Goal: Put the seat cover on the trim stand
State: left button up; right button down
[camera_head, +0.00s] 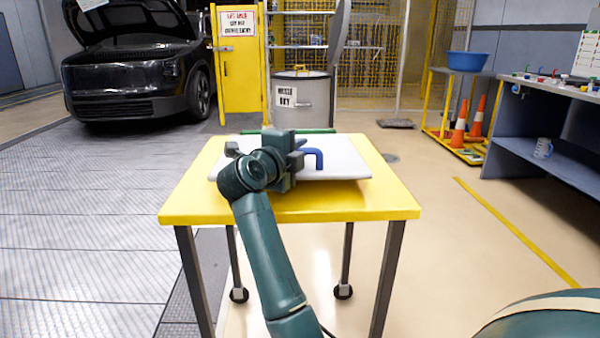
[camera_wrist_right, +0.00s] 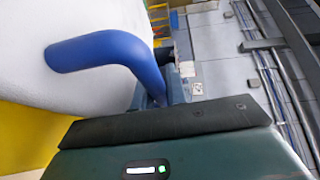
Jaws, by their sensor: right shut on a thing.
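A flat white padded piece, which looks like the seat cover (camera_head: 347,168), lies on a yellow-topped table. A blue bent handle (camera_head: 319,157) rises from it. My right gripper (camera_head: 298,157) is over the middle of the piece, shut on the blue handle. In the right wrist view the handle (camera_wrist_right: 105,50) runs from the white surface (camera_wrist_right: 60,18) to between the fingers, where its end is hidden. My arm hides the cover's left middle part. I cannot tell which thing is the trim stand; the yellow table may be it. My left gripper is not in view.
The yellow table (camera_head: 300,213) has dark legs and castors. A grey bin (camera_head: 302,99) stands behind it. A black vehicle (camera_head: 140,65) with its hood up is at the back left. Orange cones (camera_head: 460,128) and a blue workbench (camera_head: 535,160) are at right. Floor right of the table is clear.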

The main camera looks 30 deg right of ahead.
notch_tip(320, 180, down, 4)
jog(key=shift+f+b, duration=0.2)
jog(key=shift+b, duration=0.55)
jog(key=c, duration=1.4)
grip_release()
jog(key=shift+a, duration=0.1)
jog(key=p+v, duration=0.2)
jog(key=v, duration=1)
jog(key=shift+s, duration=0.1)
